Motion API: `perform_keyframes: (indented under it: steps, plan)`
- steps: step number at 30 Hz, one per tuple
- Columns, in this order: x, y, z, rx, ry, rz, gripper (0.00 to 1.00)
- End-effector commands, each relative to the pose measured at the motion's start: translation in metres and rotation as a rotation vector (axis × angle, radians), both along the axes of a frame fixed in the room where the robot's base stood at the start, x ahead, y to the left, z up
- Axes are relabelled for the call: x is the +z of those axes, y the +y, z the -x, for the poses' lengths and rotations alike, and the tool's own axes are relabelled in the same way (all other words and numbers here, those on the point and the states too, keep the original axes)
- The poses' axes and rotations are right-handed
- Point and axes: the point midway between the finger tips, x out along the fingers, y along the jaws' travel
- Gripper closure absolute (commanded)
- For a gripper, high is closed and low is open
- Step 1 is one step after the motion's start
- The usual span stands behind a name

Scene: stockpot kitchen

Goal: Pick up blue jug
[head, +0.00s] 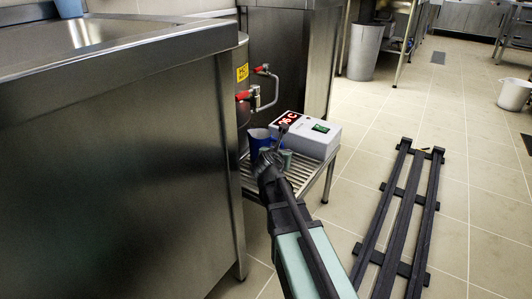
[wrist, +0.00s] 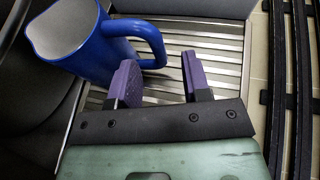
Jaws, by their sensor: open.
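The blue jug (wrist: 92,52) stands at the upper left of the wrist view, with its pale inside showing and its blue handle (wrist: 158,42) on the right side. In the head view the jug (head: 256,140) is partly hidden behind my gripper (head: 270,162), on a slatted metal stand. In the wrist view my gripper (wrist: 160,80) is open with two purple fingers and nothing between them. The handle lies just beyond the fingertips, nearer the left finger. I cannot tell whether that finger touches it.
A light grey box (head: 312,137) with a red display sits on the slatted stand (head: 308,180) behind the jug. Pipes with red-handled taps (head: 258,90) are above. A steel counter (head: 120,150) is on the left. Dark floor rails (head: 398,220) run at right.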

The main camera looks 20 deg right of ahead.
Motion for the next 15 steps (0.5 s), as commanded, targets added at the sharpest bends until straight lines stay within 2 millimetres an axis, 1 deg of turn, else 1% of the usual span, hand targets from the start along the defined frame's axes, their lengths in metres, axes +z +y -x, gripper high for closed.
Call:
perform_keyframes:
  steps: [1, 3, 6, 13, 15]
  plan:
    - [-0.007, -0.005, -0.009, -0.001, 0.000, 0.000, 0.56]
    - [-0.014, -0.013, -0.020, -0.002, -0.001, -0.002, 0.56]
    - [-0.019, -0.023, -0.031, -0.001, 0.000, 0.000, 0.56]
    - [-0.017, -0.025, -0.032, 0.000, -0.001, -0.001, 0.56]
    - [-0.017, -0.025, -0.032, 0.000, -0.001, -0.001, 0.67]
